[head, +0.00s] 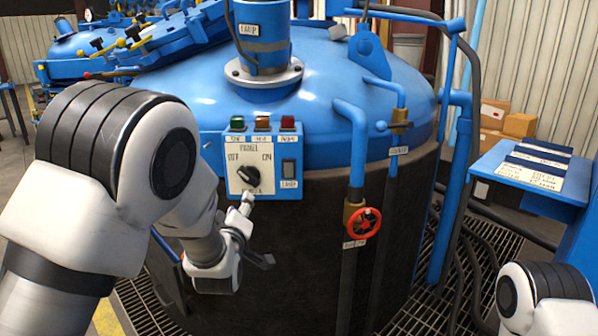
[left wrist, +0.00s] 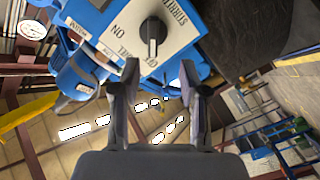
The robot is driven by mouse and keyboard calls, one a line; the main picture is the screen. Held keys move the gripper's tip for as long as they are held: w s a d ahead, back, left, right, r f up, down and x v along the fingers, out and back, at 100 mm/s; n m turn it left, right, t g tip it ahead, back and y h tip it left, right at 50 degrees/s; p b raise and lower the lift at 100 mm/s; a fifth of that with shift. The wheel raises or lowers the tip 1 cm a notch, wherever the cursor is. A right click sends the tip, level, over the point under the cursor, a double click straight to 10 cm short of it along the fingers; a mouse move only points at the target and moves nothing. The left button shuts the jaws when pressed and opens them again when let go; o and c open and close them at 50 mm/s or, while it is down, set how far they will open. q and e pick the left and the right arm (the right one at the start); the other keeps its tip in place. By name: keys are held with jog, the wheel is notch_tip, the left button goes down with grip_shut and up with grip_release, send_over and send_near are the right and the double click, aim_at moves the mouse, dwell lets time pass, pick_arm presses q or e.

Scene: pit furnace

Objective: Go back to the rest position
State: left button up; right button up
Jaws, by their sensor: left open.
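My left gripper (head: 257,230) is open and empty, just below the blue control box (head: 263,190) on the front of the furnace. One finger reaches up to the lower edge of the box's white plate. In the left wrist view the two fingers of my left gripper (left wrist: 160,68) stand apart with nothing between them. The black selector knob (head: 248,175) shows above the fingertips. It also shows on its white labelled plate in the left wrist view (left wrist: 152,36), beyond the fingers. Part of my right arm shows at the lower right; its gripper is out of view.
The blue furnace lid (head: 325,105) tops a dark round body (head: 300,240). A red valve wheel (head: 361,222) and blue pipes stand right of the box. A blue desk (head: 530,172) with label plates is at the right. Floor grating (head: 405,315) surrounds the furnace.

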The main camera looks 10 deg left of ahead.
pick_arm(q)
jog(key=s+a+f+g, duration=0.1)
jog(key=s+f+g, duration=0.15)
jog(key=f, duration=0.55)
jog(key=s+a+f+g, duration=0.1)
jog(key=s+f, duration=0.2)
jog(key=f, duration=0.6)
jog(key=s+a+f+g, duration=0.2)
jog(key=s+f, duration=0.1)
jog(key=f, duration=0.5)
jog(key=s+f+m+g, duration=0.2)
jog(key=s+f+g, duration=0.2)
jog(key=s+f, duration=0.7)
jog(key=s+d+f+m+g+h, duration=0.1)
jog(key=s+f+m+g, duration=0.25)
jog(key=s, duration=0.85)
jog(key=s+f+m+g+h, duration=0.1)
jog(key=s+f+m+g, duration=0.2)
jog(key=s, duration=0.8)
notch_tip(320, 180, up, 22)
jog(key=m+g+p, duration=0.1)
jog(key=m+p, duration=0.1)
jog(key=p, duration=1.8)
jog(key=shift+s+f+g+p, duration=0.2)
jog(key=shift+s+g+p, duration=0.1)
jog(key=shift+p, duration=0.05)
jog(key=shift+d, duration=0.1)
